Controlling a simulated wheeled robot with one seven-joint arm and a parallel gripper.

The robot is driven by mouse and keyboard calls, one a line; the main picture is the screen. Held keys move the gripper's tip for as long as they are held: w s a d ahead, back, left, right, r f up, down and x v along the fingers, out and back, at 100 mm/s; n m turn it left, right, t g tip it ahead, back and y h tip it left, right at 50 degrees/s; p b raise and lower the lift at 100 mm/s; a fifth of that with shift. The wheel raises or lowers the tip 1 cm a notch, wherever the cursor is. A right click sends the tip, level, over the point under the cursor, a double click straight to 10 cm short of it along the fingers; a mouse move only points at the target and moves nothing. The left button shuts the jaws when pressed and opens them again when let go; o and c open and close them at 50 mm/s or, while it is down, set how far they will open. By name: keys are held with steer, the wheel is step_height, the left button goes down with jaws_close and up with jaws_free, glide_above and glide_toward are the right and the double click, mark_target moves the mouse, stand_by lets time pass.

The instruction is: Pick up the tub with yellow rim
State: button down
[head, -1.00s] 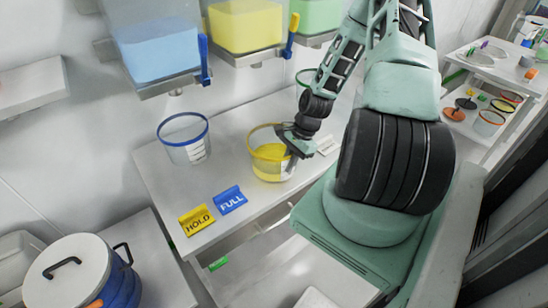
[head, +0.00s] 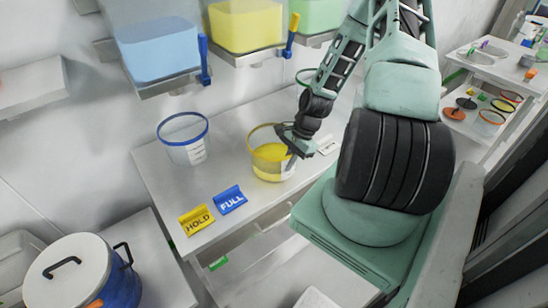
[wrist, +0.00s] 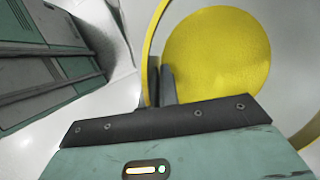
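The tub with yellow rim (head: 262,172) stands upright on the bench below the dispensers, with clear walls and yellow contents. My gripper (head: 291,158) is at the tub's right side, tilted down over its rim. In the wrist view the two fingers (wrist: 161,82) are close together at the tub's rim and wall, and the yellow contents (wrist: 218,55) fill the upper right. The fingers look shut on the wall. Their tips are partly hidden.
A blue-rimmed tub (head: 184,143) stands left on the bench (head: 235,145). A yellow HOLD sign (head: 197,220) and blue FULL sign (head: 230,200) are in front. Dispensers with blue (head: 160,55) and yellow (head: 245,25) contents hang above. A white-lidded pot (head: 70,270) is at lower left.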

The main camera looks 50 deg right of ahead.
steer(key=shift+r, duration=0.15)
stand_by(0.7)
step_height(320, 180, up, 10)
steer(key=shift+f+b, duration=0.1)
steer(key=shift+b, duration=0.6)
stand_by(0.5)
